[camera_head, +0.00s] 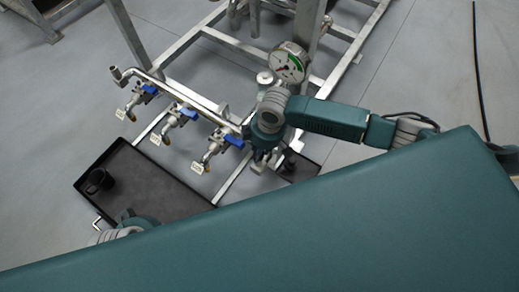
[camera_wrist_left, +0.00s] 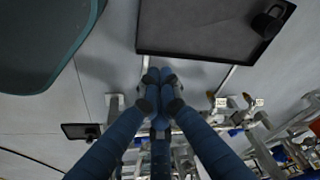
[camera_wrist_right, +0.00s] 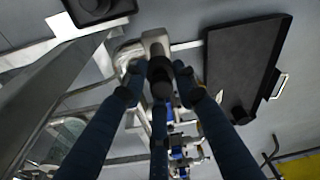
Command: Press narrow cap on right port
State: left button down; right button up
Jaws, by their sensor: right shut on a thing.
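My right gripper (camera_wrist_right: 159,76) is shut on a dark round cap (camera_wrist_right: 160,84), likely the narrow cap. In the right wrist view the cap lies against or just in front of a pale metal fitting (camera_wrist_right: 128,50); I cannot tell whether it is seated on a port. In the head view the right gripper (camera_head: 262,157) hangs by the right end of the pipe manifold (camera_head: 185,92), and the right port is hidden behind it. My left gripper (camera_wrist_left: 160,78) looks shut and empty, its fingertips close together; in the head view its fingers are hidden.
A large black tray (camera_head: 150,195) lies at the left with a black cup-like piece (camera_head: 97,181) in it. A small black tray (camera_head: 305,171) is right of the right gripper. Blue-handled valves (camera_head: 186,113) line the manifold. A pressure gauge (camera_head: 289,64) stands close behind the right arm.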

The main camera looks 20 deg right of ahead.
pick_arm(q)
jog(key=shift+x, duration=0.8)
jog(key=shift+w+d+f+p, duration=0.1)
jog(key=shift+f+p, duration=0.15)
jog(key=shift+p, duration=0.05)
jog(key=shift+f, duration=0.25)
pick_arm(e)
jog(key=o, duration=1.4)
pick_arm(q)
jog(key=shift+s, duration=0.25)
jog(key=shift+w, duration=0.1)
pick_arm(e)
jog(key=shift+r, duration=0.1)
